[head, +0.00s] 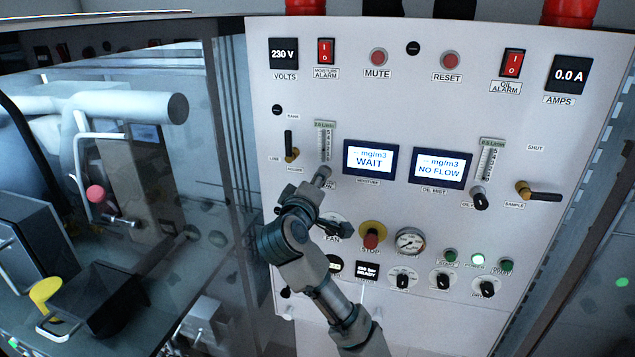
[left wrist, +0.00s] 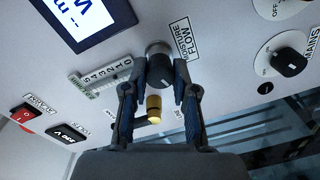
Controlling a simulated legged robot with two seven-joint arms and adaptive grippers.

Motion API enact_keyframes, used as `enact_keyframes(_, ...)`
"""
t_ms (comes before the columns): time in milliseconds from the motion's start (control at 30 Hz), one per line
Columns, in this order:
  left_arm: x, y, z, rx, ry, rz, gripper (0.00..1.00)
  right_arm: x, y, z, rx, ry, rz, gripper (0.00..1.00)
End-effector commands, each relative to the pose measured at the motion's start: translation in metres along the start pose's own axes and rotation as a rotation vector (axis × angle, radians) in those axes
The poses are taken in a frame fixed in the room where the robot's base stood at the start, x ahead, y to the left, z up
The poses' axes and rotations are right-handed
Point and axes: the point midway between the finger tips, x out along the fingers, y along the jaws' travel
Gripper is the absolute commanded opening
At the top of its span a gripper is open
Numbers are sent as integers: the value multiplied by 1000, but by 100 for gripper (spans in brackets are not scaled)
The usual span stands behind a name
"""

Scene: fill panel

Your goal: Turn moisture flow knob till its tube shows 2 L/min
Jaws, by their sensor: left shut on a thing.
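The moisture flow knob (left wrist: 159,66) is a dark round knob beside its MOISTURE FLOW label in the left wrist view. My left gripper (left wrist: 160,74) is shut on it, one finger on each side. In the head view, my left gripper (head: 318,186) reaches up from below to the knob, which it partly covers. The moisture tube (head: 324,141) stands just above the knob, with a scale marked in L/min. It also shows in the left wrist view (left wrist: 106,75), numbered 0 to 5. The float's level is too small to read surely. My right gripper is not in view.
The moisture display (head: 370,160) reads WAIT; the oil mist display (head: 440,168) reads NO FLOW. A brass valve with a black handle (head: 290,148) is left of the tube. The red stop button (head: 371,239) and a gauge (head: 410,241) are lower right of my gripper.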

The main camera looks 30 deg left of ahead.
Motion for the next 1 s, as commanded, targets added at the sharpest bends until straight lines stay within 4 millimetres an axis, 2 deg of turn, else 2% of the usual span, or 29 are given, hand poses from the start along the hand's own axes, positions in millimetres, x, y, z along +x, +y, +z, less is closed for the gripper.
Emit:
enact_keyframes(100,-1,0,-3,-1,8,0,0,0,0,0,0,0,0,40)
enact_keyframes(133,-1,0,-3,-1,8,0,30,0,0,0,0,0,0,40)
enact_keyframes(200,-1,0,-3,0,8,0,47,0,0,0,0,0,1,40)
enact_keyframes(233,0,0,-3,0,7,0,53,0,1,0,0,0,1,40)
enact_keyframes(500,0,1,2,3,3,-1,53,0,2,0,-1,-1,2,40)
enact_keyframes(633,-8,2,3,4,3,0,53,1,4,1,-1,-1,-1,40)
enact_keyframes(767,-31,3,2,3,5,3,53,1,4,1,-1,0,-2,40)
enact_keyframes(1000,-86,0,-2,-1,8,5,53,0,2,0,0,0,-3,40)
